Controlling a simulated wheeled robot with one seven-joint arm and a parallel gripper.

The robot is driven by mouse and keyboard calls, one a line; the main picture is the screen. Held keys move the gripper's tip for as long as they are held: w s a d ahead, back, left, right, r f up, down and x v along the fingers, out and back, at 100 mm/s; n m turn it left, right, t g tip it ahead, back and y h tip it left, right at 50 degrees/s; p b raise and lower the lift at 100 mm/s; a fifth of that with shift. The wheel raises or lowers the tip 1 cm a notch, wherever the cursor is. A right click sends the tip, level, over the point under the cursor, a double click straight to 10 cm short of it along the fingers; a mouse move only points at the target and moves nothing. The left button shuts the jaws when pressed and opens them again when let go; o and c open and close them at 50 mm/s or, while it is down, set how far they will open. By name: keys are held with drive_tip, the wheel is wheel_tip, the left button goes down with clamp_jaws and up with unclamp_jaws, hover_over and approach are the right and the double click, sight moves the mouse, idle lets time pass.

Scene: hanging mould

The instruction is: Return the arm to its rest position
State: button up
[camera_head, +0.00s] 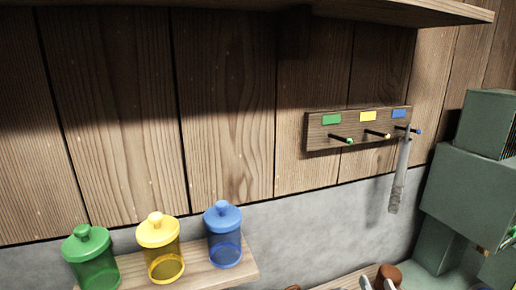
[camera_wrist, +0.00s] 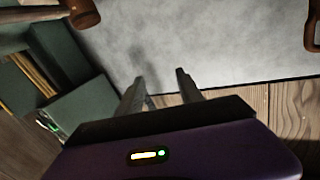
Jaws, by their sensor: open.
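My gripper (camera_wrist: 158,78) shows in the wrist view with its two grey fingers apart and nothing between them. The fingers point toward a grey wall surface. In the head view I cannot clearly make out my gripper. A long grey object (camera_head: 399,178) hangs from the blue-marked peg at the right end of a wooden rack (camera_head: 318,133). The green-marked and yellow-marked pegs of the rack are empty.
Green (camera_head: 92,262), yellow (camera_head: 160,248) and blue (camera_head: 223,236) lidded jars stand on a small wooden shelf (camera_head: 243,277). Green-grey boxes (camera_head: 462,190) stand at the right. A brown rounded piece (camera_wrist: 82,12) shows top left in the wrist view. A wooden shelf (camera_head: 300,10) overhangs the rack.

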drive_tip(key=s+a+f+n+g, duration=0.1)
drive_tip(key=s+a, duration=0.1)
drive_tip(key=s, duration=1.1)
drive_tip(key=s+a+f+n+y, duration=0.1)
drive_tip(key=s+a, duration=0.1)
drive_tip(key=s, duration=1.2)
drive_tip(key=s+a+f+n+g, duration=0.1)
drive_tip(key=s+a, duration=0.1)
drive_tip(key=s, duration=1.1)
drive_tip(key=shift+s+a+f+g+y, duration=0.15)
drive_tip(key=shift+a+g+y, duration=0.15)
drive_tip(key=shift+a, duration=0.1)
drive_tip(key=shift+o, duration=0.5)
